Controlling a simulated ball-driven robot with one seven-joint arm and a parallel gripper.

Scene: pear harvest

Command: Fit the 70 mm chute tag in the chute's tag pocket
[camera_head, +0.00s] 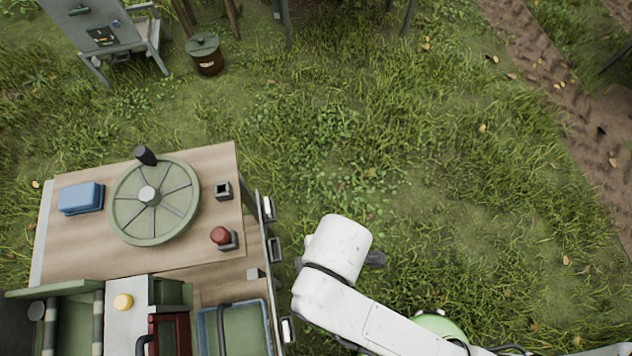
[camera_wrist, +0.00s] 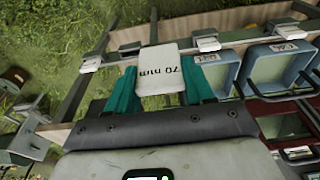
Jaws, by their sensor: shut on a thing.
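Which bracket is the chute's tag pocket is unclear. In the head view my arm hides the gripper and tag.
Blue-rimmed bins (camera_wrist: 276,66) with small labels stand right of the tag. In the head view, a wooden-topped bench (camera_head: 90,235) carries a green wheel (camera_head: 155,202), a blue box (camera_head: 80,198) and a red button (camera_head: 221,235). Open grass lies right of the bench.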

